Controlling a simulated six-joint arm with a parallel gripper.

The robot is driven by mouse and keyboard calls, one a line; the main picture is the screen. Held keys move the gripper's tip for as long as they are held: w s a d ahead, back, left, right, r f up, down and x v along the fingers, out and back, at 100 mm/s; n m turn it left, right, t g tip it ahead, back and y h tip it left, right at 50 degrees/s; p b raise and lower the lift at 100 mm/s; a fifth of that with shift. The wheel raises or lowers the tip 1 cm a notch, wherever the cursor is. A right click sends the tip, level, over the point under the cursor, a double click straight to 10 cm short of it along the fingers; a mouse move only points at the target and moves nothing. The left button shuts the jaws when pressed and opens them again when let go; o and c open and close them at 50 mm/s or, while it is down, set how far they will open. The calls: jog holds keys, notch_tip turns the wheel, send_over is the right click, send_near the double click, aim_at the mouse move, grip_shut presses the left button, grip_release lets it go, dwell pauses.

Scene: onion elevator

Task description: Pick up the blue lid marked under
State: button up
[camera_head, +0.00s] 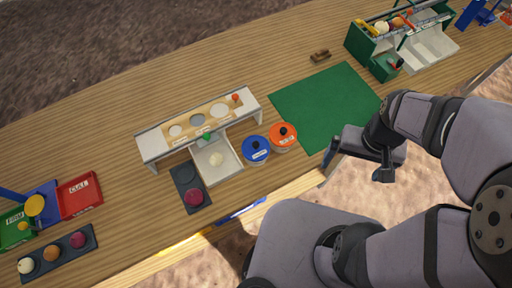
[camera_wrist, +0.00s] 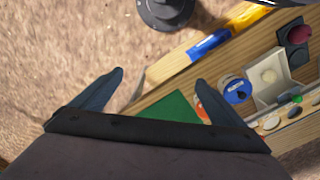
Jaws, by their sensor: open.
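The blue lid (camera_head: 256,149) is round with a dark knob and a pale label too small to read for sure. The blue lid also shows in the wrist view (camera_wrist: 236,90), right of my fingers. My gripper (camera_head: 357,160) is open and empty, to the right of both lids, near the table's front edge. In the wrist view my two fingers (camera_wrist: 158,82) stand wide apart with nothing between them.
A white stand (camera_head: 200,124) with round holes and a white tray (camera_head: 216,160) are left of the lids. A dark tray (camera_head: 190,188) holds a purple onion. A green mat (camera_head: 325,105) lies behind the lids. A green toolbox (camera_head: 372,62) stands at the back right.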

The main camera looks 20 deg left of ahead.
jog(key=shift+a, duration=0.1)
jog(key=b, duration=0.6)
send_over(256, 143)
notch_tip(256, 143, down, 8)
jog(key=shift+f, duration=0.2)
jog(key=m, duration=0.4)
jog(key=shift+s+m, duration=0.15)
jog(key=shift+m, duration=0.15)
jog(key=shift+f, duration=0.1)
jog(key=shift+f+p, duration=1.65)
jog(key=shift+f, duration=1.9)
